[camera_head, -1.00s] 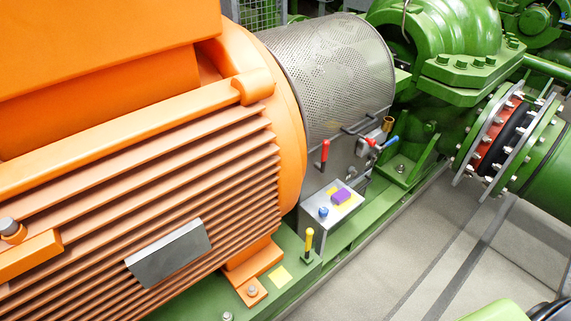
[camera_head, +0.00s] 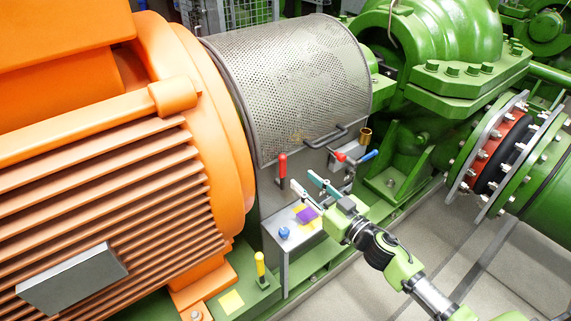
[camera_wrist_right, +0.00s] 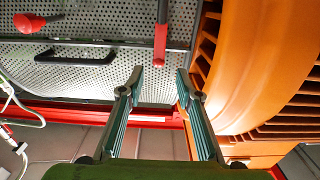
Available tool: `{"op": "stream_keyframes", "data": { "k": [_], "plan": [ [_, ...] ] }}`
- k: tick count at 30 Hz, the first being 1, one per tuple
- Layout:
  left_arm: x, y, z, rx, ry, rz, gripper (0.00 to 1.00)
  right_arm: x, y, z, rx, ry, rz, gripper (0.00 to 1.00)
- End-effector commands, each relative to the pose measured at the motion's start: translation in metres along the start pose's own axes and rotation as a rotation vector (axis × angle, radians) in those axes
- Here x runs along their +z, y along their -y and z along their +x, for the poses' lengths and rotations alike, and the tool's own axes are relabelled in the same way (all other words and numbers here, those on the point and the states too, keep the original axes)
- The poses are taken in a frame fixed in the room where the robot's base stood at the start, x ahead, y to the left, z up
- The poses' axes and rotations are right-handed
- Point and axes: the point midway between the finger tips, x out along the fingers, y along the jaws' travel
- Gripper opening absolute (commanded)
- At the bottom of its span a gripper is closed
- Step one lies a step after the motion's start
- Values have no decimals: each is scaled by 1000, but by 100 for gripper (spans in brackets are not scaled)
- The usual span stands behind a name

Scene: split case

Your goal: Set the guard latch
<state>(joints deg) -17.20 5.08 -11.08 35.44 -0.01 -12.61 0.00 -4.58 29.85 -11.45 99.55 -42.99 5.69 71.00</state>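The perforated grey guard (camera_head: 300,85) covers the shaft between the orange motor and the green pump. A red-handled lever (camera_head: 282,168), which looks like the guard latch, stands upright at its lower left edge. In the right wrist view the red lever (camera_wrist_right: 160,45) lies just beyond my fingertips, about in line with the gap. My right gripper (camera_head: 303,181) is open and empty, reaching in from the lower right. Its two fingers (camera_wrist_right: 159,75) are spread in the wrist view, with no contact seen. My left gripper is not in view.
A yellow-handled lever (camera_head: 260,265) stands on the green base. Red and blue handles sit right of the guard's dark handle (camera_head: 325,137). The orange motor (camera_head: 120,200) fills the left.

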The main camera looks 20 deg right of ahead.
Motion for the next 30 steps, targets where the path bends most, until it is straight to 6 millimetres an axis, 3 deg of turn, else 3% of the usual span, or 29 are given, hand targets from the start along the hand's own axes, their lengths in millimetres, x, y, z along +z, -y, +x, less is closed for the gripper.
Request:
{"op": "stream_keyframes", "data": {
  "k": [9, 15, 27, 28, 30],
  "plan": [
    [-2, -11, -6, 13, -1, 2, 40, -1, 0, 63, 1, -2, 0, 32],
    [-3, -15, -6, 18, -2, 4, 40, 0, 0, 88, 2, 0, 0, 32],
    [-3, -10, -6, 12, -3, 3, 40, 1, 0, 96, 1, 1, 0, 32],
    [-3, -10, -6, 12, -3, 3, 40, 1, 0, 96, 1, 1, 0, 29],
    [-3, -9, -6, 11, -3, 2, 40, 1, 0, 96, 1, 1, 0, 11]
  ]
}}
